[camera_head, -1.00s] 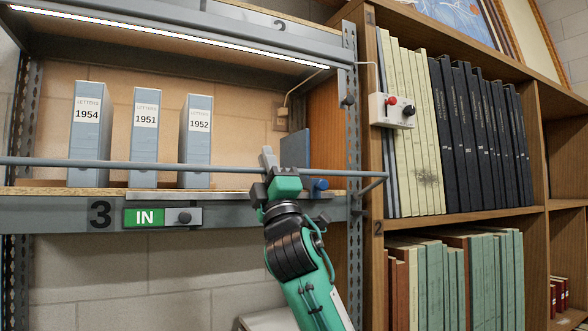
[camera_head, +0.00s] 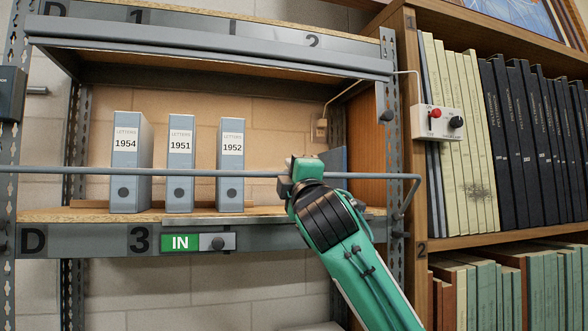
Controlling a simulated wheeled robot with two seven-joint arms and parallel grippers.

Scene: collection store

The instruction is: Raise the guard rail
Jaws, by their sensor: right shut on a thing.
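The guard rail (camera_head: 200,172) is a thin blue-grey bar running level across the front of the shelf, in front of the lower half of the binders. At its right end it bends down toward the shelf post. My right gripper (camera_head: 300,173) is shut on the rail, right of the binders. Its jaws hide that stretch of rail, and the green arm comes in from the lower right. My left gripper is not in view.
Blue binders labelled 1954 (camera_head: 130,153), 1951 (camera_head: 180,155) and 1952 (camera_head: 231,150) stand upright on the shelf board (camera_head: 90,214). A green IN slider (camera_head: 181,243) is on its front edge. A switch box (camera_head: 437,122) and bookcase stand right.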

